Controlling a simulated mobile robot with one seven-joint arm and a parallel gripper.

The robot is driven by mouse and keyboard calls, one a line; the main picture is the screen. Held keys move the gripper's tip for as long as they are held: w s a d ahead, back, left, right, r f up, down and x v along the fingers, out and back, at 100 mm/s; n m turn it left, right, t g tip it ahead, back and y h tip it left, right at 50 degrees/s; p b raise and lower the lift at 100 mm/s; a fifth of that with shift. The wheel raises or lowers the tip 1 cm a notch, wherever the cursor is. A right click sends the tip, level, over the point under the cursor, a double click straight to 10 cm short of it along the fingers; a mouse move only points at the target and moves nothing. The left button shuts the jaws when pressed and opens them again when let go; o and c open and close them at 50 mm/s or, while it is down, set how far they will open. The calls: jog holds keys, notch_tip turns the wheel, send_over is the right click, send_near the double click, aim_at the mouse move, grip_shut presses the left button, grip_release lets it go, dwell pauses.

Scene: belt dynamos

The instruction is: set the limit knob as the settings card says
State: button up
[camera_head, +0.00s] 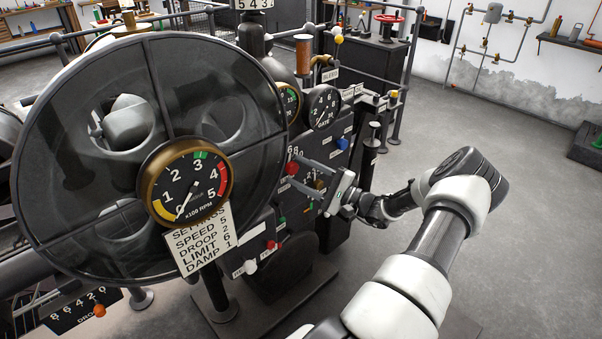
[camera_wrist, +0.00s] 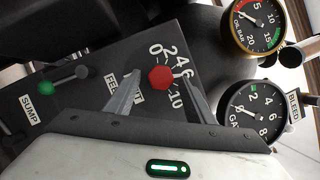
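The settings card (camera_head: 203,238) hangs below the brass dial in the head view and reads SPEED 5, DROOP 2, LIMIT 6, DAMP 1. A red knob (camera_wrist: 161,78) sits on the dark panel, with 0, 2, 4, 6 and 10 readable around it; its pointer is not clear. In the head view this red knob (camera_head: 292,168) is at my fingertips. My gripper (camera_wrist: 162,82) is open, one finger on each side of the knob in the wrist view; I cannot tell whether they touch it. The label below the knob is partly hidden by a finger.
An oil gauge (camera_wrist: 257,25) and a gate gauge (camera_wrist: 252,112) stand close by. A large flywheel (camera_head: 60,110) fills the left.

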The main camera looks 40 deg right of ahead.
jog(key=v, duration=1.7)
jog(key=shift+s, duration=0.2)
jog(key=shift+d, duration=0.1)
